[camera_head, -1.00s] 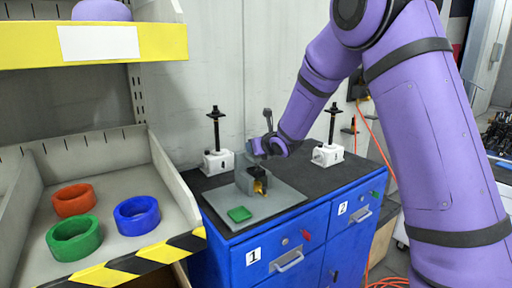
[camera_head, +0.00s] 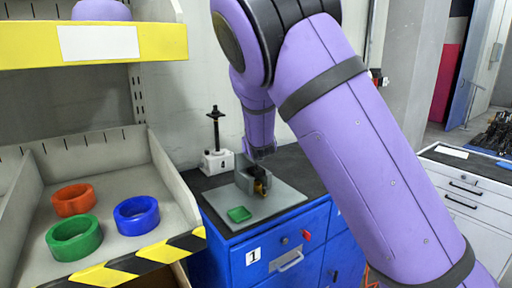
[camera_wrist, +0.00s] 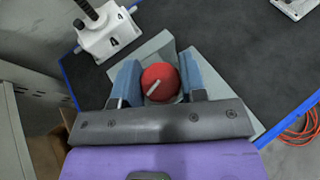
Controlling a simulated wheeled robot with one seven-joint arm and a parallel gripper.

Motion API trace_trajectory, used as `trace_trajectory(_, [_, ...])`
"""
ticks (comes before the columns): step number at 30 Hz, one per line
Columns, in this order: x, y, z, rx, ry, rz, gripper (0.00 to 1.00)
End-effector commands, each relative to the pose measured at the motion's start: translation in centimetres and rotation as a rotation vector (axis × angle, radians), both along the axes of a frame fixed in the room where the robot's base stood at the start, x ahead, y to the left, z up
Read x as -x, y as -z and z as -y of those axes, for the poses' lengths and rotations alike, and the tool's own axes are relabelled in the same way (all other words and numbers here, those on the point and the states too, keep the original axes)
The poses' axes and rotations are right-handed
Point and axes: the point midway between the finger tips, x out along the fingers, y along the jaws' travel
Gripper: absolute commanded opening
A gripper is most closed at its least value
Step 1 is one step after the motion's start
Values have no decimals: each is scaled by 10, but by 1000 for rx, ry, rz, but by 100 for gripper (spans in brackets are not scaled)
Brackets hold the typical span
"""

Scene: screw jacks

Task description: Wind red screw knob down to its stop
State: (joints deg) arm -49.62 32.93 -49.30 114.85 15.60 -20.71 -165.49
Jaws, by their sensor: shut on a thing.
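The red screw knob (camera_wrist: 160,82) is a round red top with a white line mark, seen from above in the wrist view. My gripper (camera_wrist: 160,83) points down with its two blue fingers on either side of the knob, shut on it. In the head view my gripper (camera_head: 258,160) is over the grey fixture (camera_head: 244,178) on a grey plate (camera_head: 280,202). The knob is hidden there by my arm and the fixture. How far down the screw stands cannot be told.
A white screw jack (camera_head: 217,160) with a black stem stands behind left; it also shows in the wrist view (camera_wrist: 108,35). A shelf bin (camera_head: 110,200) with coloured rings stands left of the blue cabinet (camera_head: 262,262).

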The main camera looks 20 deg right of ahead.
Motion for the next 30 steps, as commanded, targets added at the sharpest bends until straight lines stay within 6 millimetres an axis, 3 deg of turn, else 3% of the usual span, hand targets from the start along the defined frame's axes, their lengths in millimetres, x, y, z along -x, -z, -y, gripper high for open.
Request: trace_trajectory(30, [-3, -3, -2, 3, 536, 9, 15])
